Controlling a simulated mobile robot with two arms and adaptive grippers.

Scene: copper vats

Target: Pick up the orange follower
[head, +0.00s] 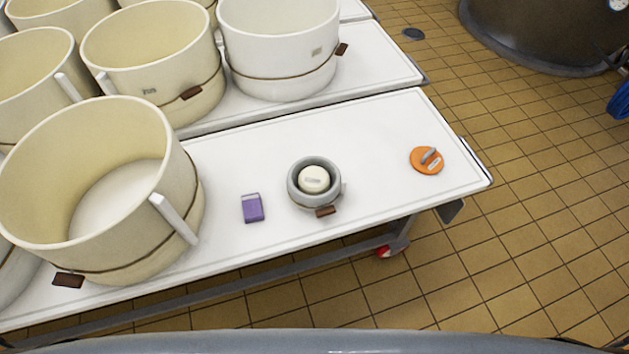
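The orange follower (424,162) is a flat round disc with a grey handle on top. It lies on the white table (385,125) near its right end, in the head view. Nothing touches it and nothing covers it. Neither of my grippers shows in the head view.
A small grey pot (300,193) holding a cream round piece (314,179) stands left of the follower. A purple block (252,208) lies further left. A large cream vat (90,185) fills the table's left part. More vats (280,45) stand behind. Tiled floor (540,220) is open at right.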

